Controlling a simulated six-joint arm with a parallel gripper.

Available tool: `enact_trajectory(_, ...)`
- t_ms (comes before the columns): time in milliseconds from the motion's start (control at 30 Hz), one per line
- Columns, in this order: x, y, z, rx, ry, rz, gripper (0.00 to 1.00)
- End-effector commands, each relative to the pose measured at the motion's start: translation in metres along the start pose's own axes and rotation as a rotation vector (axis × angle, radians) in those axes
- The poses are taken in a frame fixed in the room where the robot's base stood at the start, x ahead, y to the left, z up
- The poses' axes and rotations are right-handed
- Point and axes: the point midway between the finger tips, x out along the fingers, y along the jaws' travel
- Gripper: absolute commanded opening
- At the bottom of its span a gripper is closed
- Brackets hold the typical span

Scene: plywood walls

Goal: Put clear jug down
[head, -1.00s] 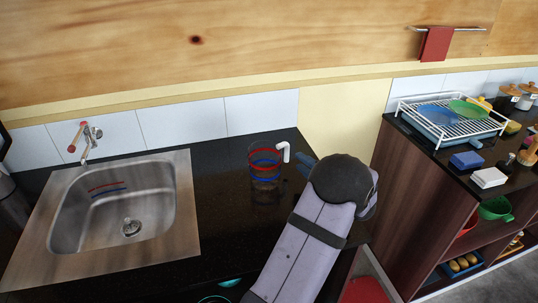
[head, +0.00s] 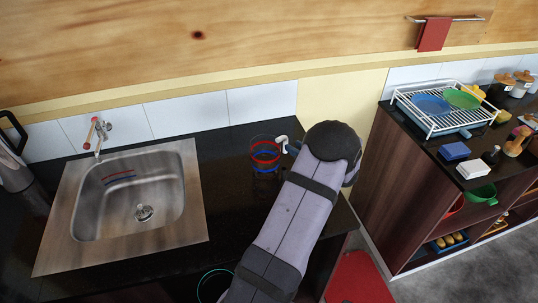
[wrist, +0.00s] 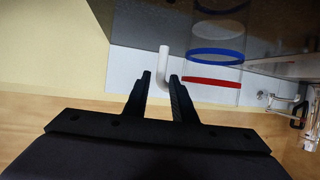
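The clear jug (head: 265,150), with red and blue rings and a white handle (head: 283,140), appears to stand upright on the dark counter, right of the sink. Its rings show upside down in the wrist view (wrist: 215,66), with the handle (wrist: 163,68) left of them. My gripper (wrist: 161,80) is at the handle. Its two black fingers are apart, with the handle's end between or just beyond the tips and visible gaps on both sides. Whether a finger touches the handle cannot be told. In the head view my arm hides most of the gripper.
The steel sink (head: 130,205) is left of the jug, with a tap (head: 98,132) behind it. The tiled wall (head: 185,113) is close behind the jug. A wire dish rack (head: 443,106) with plates stands on the right counter. Bare counter lies between sink and jug.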

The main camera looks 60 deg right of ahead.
Motion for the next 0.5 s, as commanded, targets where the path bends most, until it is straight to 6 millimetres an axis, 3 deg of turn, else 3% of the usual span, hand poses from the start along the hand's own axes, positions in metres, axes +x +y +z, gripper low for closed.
enact_trajectory(500,0.022,0.000,0.001,0.000,0.000,0.000,0.24)
